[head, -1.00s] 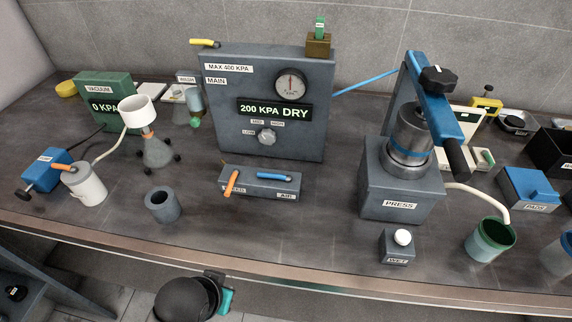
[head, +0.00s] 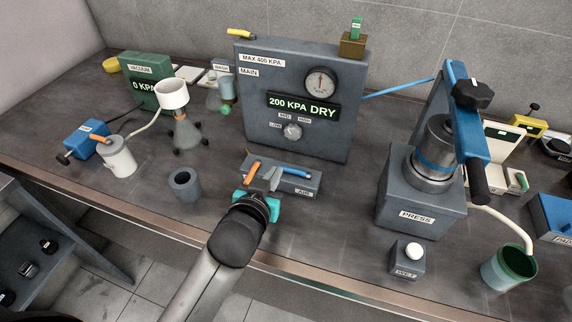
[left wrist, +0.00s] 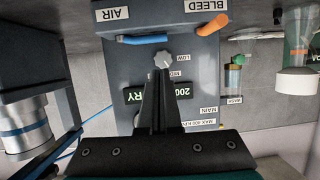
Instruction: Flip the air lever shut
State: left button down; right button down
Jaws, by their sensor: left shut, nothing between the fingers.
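The air lever is a blue bar (head: 282,171) lying lengthwise along the top of a grey block (head: 306,183) with an AIR label. An orange bleed lever (head: 252,173) sits at the block's left end, pointing towards the front. My left gripper (head: 273,177) is shut and empty at the block's front left, partly covering it. In the left wrist view, the picture is upside down; the shut fingers (left wrist: 160,78) show below the blue lever (left wrist: 143,39) and orange lever (left wrist: 203,30). Whether they touch anything is unclear. My right gripper is out of view.
A grey panel (head: 262,105) with gauge, knob and "200 KPA DRY" display stands behind the block. The press (head: 415,217) stands to the right, and a small grey cup (head: 185,184) to the left. The bench in front of the block is bare.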

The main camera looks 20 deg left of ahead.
aim_at(286, 170)
pick_arm(q)
jog(key=shift+w+d+r+t, duration=0.25)
jog(key=shift+w+r+t, duration=0.15)
jog(key=b+x, duration=0.1)
jog(key=x, duration=0.9)
jog(key=shift+s, duration=0.1)
jog(key=shift+s+f, duration=0.9)
jog(key=shift+s, duration=0.3)
jog(key=shift+s+f, duration=0.3)
jog(key=shift+s, duration=0.1)
